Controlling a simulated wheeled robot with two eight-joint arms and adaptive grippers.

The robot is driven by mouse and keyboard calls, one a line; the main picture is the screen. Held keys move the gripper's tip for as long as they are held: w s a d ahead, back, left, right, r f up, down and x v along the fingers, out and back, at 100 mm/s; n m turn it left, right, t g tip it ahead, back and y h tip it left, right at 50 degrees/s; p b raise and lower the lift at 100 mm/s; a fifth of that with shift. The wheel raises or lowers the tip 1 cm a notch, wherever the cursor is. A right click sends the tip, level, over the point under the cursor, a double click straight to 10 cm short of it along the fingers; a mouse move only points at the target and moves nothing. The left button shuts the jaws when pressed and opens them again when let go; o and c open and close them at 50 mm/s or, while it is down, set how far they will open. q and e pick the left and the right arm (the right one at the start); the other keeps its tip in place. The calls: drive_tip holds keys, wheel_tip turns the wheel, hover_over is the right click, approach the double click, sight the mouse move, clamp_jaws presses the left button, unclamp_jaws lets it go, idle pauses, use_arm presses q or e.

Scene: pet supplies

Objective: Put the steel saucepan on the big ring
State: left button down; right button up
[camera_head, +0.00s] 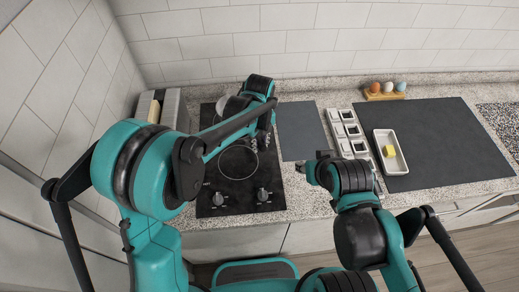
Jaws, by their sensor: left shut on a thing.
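The black hob (212,188) stands on the counter, with a pale ring outline (238,176) in its front part. The back part of the hob is largely hidden by my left arm. A rounded grey metal piece, which looks like the steel saucepan (221,103), shows behind that arm at the back of the hob. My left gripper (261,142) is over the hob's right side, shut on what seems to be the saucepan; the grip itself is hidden. My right gripper (312,168) is low at the counter's front, right of the hob; its fingers are unclear.
Two knobs (263,194) are at the hob's front. A grey mat (297,130) lies right of it, then several small white dishes (345,131). A white tray (400,163) with a yellow block sits on a dark mat (445,130). An egg holder (384,95) stands behind.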

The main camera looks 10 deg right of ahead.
use_arm(q)
wheel_tip(320, 180, down, 4)
drive_tip(key=shift+r+b, duration=0.15)
drive_tip(key=shift+b, duration=0.3)
drive_tip(key=c, duration=1.3)
unclamp_jaws()
wheel_tip(320, 180, up, 11)
drive_tip(key=shift+r+p, duration=0.1)
drive_tip(key=shift+p, duration=1.15)
drive_tip(key=shift+r, duration=0.55)
